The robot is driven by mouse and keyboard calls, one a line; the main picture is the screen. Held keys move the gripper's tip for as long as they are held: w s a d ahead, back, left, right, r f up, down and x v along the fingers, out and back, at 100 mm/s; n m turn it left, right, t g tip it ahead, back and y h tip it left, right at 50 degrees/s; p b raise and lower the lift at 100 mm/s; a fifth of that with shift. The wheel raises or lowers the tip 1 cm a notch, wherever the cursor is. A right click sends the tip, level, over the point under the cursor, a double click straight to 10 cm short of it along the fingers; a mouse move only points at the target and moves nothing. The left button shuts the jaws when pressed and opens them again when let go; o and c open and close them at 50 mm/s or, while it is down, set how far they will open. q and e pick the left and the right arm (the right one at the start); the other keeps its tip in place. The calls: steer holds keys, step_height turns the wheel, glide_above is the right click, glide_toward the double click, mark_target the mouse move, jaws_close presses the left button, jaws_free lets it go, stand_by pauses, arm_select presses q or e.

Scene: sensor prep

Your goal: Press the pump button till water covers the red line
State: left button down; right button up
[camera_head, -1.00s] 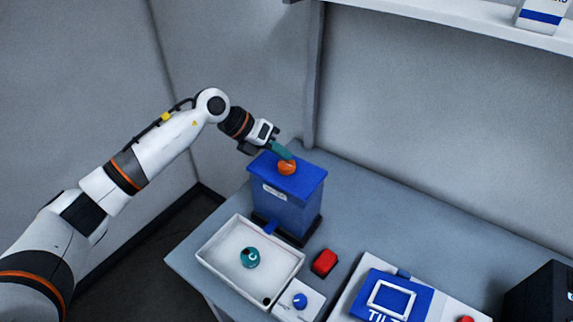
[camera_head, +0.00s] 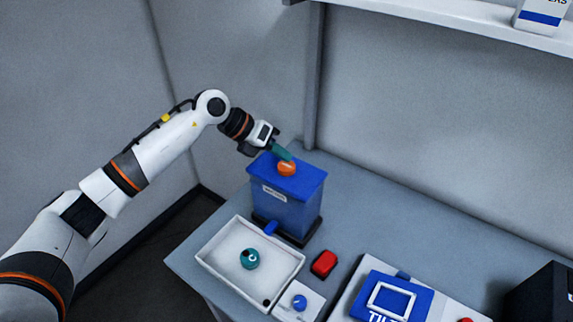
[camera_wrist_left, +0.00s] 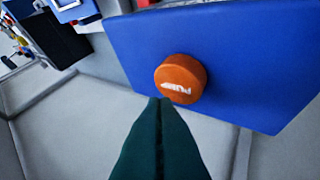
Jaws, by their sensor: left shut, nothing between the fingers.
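The blue pump box (camera_head: 285,208) stands on the table, with an orange pump button (camera_head: 287,168) on its top. In the left wrist view the round orange button (camera_wrist_left: 181,79) sits on the blue lid (camera_wrist_left: 225,45). My left gripper (camera_head: 287,156) is shut and empty, its green fingertips at the button's edge. In the left wrist view the fingertips (camera_wrist_left: 160,100) look very close to the button; I cannot tell whether they touch. A white tray (camera_head: 222,276) stands below the blue spout (camera_head: 271,228) and holds a round teal piece (camera_head: 250,258). I can make out no red line.
A red block (camera_head: 324,263) and a white box with a blue knob (camera_head: 299,301) are beside the tray. A blue framed device (camera_head: 393,296) lies to the right. A black box (camera_head: 541,292) is at the far right. The table behind the device is clear.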

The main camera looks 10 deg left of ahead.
mark_target(281, 166)
stand_by(0.7)
arm_select(q)
steer(key=shift+f+b, duration=0.4)
steer(key=shift+f, duration=0.05)
steer(key=shift+f+b, duration=0.6)
steer(key=shift+f, duration=0.15)
stand_by(0.6)
steer(key=shift+r, duration=0.15)
steer(key=shift+r+p, duration=0.7)
steer(key=shift+r, duration=0.3)
steer(key=shift+r, duration=0.1)
steer(key=shift+r+p, duration=1.45)
steer(key=shift+r, duration=1)
